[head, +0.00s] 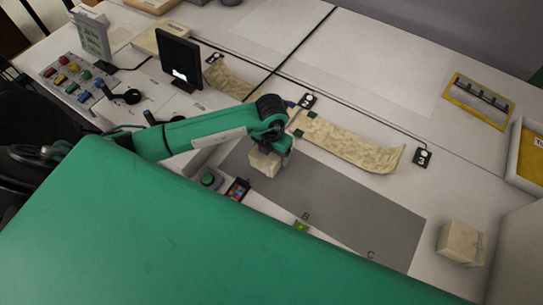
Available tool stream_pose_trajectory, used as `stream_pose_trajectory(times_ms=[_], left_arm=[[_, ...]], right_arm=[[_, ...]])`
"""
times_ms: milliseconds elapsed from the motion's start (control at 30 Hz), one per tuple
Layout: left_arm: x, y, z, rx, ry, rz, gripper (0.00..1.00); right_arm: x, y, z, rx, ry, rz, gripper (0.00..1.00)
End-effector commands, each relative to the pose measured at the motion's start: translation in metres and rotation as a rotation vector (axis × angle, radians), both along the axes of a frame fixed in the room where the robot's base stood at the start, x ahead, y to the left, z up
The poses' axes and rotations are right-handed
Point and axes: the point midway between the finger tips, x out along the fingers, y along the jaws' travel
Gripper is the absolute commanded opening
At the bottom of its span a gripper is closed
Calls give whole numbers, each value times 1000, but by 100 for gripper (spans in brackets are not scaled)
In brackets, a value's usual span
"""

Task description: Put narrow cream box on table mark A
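A small cream box (265,162) is at the left end of the grey mat (330,200), directly under my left gripper (277,148). The gripper covers the box's top and right side. Its fingers are too small and hidden to show whether they grip the box, and I cannot tell whether the box touches the mat. The letters B (305,216) and C (370,254) show along the mat's near edge; no A is readable. A second cream box (460,243) stands on the table right of the mat. My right gripper is not in view.
A long, curved beige strip (345,143) lies behind the mat, beside black number tags. A green button (208,178) and a small coloured panel (238,190) sit at the mat's near left. A black screen (180,60) stands at back left. The mat's middle and right are clear.

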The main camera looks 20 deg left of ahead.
Motion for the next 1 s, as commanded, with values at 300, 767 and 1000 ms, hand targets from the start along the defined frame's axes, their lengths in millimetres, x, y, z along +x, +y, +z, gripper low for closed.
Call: stream_pose_trajectory(times_ms=[300,767,1000], left_arm=[[0,0,-34,0,-1,0,44],[0,0,-37,1,0,0,99],[0,0,-37,1,1,0,99]], right_arm=[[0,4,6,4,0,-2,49],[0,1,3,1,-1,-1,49],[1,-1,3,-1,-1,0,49]])
